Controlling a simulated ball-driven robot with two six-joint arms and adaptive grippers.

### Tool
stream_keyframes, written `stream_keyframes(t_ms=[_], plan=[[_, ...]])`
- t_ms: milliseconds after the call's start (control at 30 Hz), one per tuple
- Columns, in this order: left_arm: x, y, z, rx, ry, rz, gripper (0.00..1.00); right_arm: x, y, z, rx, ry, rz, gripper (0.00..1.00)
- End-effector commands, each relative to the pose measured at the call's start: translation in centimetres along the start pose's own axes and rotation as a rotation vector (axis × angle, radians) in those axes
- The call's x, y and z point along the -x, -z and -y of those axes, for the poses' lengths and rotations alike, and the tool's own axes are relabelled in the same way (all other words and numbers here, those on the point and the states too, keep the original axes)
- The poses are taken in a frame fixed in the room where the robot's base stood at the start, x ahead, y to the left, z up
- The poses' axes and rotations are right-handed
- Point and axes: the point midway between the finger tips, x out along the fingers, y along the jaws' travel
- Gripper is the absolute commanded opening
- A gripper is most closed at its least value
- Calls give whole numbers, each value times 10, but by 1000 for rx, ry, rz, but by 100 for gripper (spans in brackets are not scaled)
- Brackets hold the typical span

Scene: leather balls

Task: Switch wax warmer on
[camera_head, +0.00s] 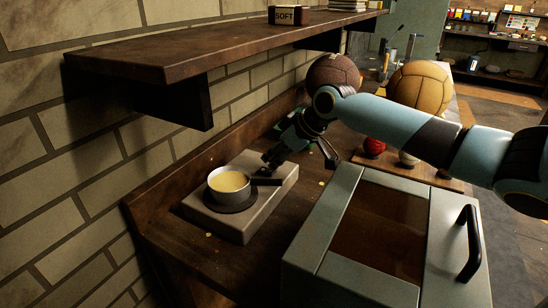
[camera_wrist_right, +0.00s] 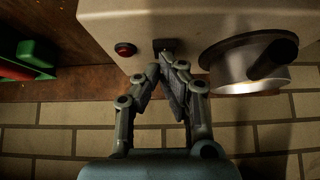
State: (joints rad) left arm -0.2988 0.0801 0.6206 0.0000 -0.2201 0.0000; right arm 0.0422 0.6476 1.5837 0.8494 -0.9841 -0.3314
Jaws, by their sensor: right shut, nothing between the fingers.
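The wax warmer (camera_head: 272,202) is a pale block on the wooden bench, with a small metal pot (camera_head: 228,195) of yellow wax on its round plate. The pot's black handle points right. In the right wrist view the warmer (camera_wrist_right: 190,14) appears inverted, with a dark red round lamp or button (camera_wrist_right: 125,49) and a small black switch (camera_wrist_right: 160,44) on one face. The pot (camera_wrist_right: 245,65) hangs at the right of that view. My right gripper (camera_wrist_right: 168,60) is shut and empty, its tips at the black switch; contact is unclear. It also shows beside the warmer's far end (camera_head: 268,162).
A grey case with a brown window (camera_head: 378,235) and black handle stands at front right. A wooden shelf (camera_head: 190,48) overhangs the bench along the brick wall. A dark leather ball (camera_head: 335,70) and a tan ball (camera_head: 421,88) sit behind my right arm.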

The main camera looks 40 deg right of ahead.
Motion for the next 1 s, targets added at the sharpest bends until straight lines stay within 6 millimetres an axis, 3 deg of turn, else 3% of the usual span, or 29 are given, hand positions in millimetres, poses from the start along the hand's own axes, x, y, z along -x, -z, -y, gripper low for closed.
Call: stream_keyframes(t_ms=[433,1000], plan=[[3,0,0,0,0,1,40,-4,-9,0,-3,1,1,0],[2,-1,0,0,0,2,40,-8,4,0,-1,0,-2,0]])
